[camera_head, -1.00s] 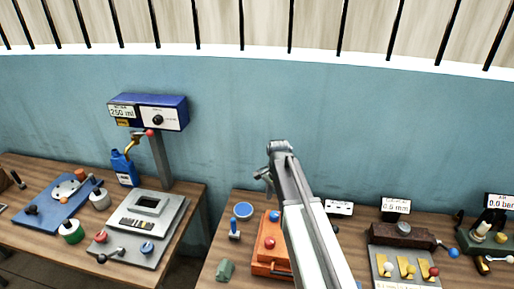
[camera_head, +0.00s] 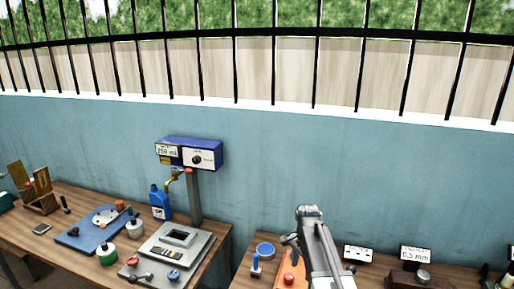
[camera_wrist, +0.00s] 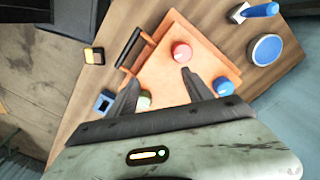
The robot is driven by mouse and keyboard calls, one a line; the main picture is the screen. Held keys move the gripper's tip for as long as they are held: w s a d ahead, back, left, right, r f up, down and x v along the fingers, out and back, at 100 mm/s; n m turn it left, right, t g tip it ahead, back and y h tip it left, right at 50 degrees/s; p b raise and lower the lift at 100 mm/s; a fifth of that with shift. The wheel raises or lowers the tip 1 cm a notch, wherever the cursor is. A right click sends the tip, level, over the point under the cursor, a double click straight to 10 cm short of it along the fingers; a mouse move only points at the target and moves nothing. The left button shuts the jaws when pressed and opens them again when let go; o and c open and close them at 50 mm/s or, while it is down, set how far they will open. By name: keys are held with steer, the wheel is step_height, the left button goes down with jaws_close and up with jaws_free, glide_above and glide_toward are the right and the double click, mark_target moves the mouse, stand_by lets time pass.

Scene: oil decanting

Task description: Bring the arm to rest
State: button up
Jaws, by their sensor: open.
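In the head view my arm rises from the lower right, with my gripper (camera_head: 289,240) at its upper end, in front of the blue wall. In the wrist view my gripper (camera_wrist: 160,80) is open, its two dark fingers apart with nothing held between them. An orange case (camera_wrist: 200,60) lies beyond the fingers, with a red knob (camera_wrist: 181,51), a blue knob (camera_wrist: 223,87) and a black handle (camera_wrist: 130,47). A pale green knob (camera_wrist: 144,101) is partly hidden by the left finger. The gap between fingers and case is hard to judge.
On the left table are a blue oil bottle (camera_head: 160,203), a blue dispenser head (camera_head: 190,154) on a post, and a grey scale-like unit (camera_head: 170,250). A blue round dish (camera_head: 265,250) stands left of my arm. Gauges (camera_head: 416,254) stand to the right.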

steer(key=s+f+n+b, duration=1)
steer(key=s+n, duration=0.1)
steer(key=s, duration=0.3)
steer(key=shift+f+n, duration=0.35)
steer(key=shift+n, duration=0.05)
